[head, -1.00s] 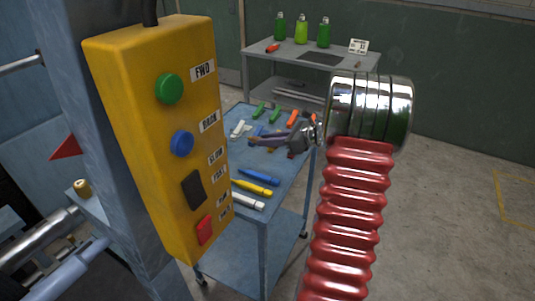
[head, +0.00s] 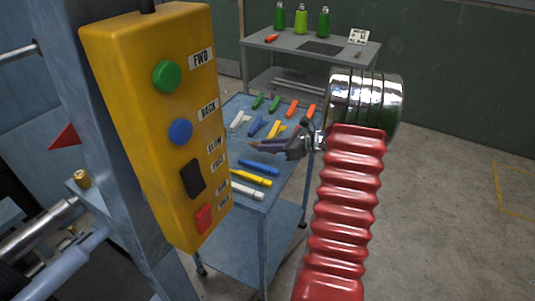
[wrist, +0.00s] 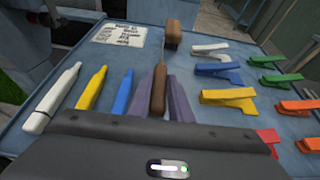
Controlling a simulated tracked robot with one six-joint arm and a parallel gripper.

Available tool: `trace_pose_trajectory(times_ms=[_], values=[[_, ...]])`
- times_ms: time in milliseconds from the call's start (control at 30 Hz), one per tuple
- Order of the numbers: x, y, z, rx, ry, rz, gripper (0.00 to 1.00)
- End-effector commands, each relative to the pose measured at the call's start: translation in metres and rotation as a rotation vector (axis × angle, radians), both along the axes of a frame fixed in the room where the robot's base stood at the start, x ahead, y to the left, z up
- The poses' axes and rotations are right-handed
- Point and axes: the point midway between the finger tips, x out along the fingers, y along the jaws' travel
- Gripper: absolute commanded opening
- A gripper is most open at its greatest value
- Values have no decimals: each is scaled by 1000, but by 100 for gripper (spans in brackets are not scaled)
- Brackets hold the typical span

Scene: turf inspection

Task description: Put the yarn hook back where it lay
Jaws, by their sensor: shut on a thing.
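The yarn hook (wrist: 159,90) has a brown handle and a thin metal shaft that points away from me in the wrist view. My gripper (head: 270,148) is shut on its handle, with a purple-grey finger on each side. In the head view my gripper is over the blue trolley top (head: 232,153), pointing left, and the hook is hard to make out there. I cannot tell whether the hook touches the top. A brown block (wrist: 173,33) stands just beyond the hook's far end.
White (wrist: 52,98), yellow (wrist: 91,88) and blue (wrist: 122,92) pen-like sticks lie left of my gripper. Several coloured clips (wrist: 228,97) lie to the right. A printed card (wrist: 120,35) lies at the far left. A yellow control box (head: 165,130) stands at left in the head view.

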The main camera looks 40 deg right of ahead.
Motion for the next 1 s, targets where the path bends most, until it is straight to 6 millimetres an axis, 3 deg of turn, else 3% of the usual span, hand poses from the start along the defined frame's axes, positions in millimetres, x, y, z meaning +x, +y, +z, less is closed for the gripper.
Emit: trace_pose_trajectory(times_ms=[300, 700, 733, 1000], values=[[0, 0, -34, 3, 1, 0, 0], [0, 0, -38, 1, 0, 0, 0], [0, 0, -38, 1, 0, 0, 20], [0, 0, -38, 1, 0, 0, 37]])
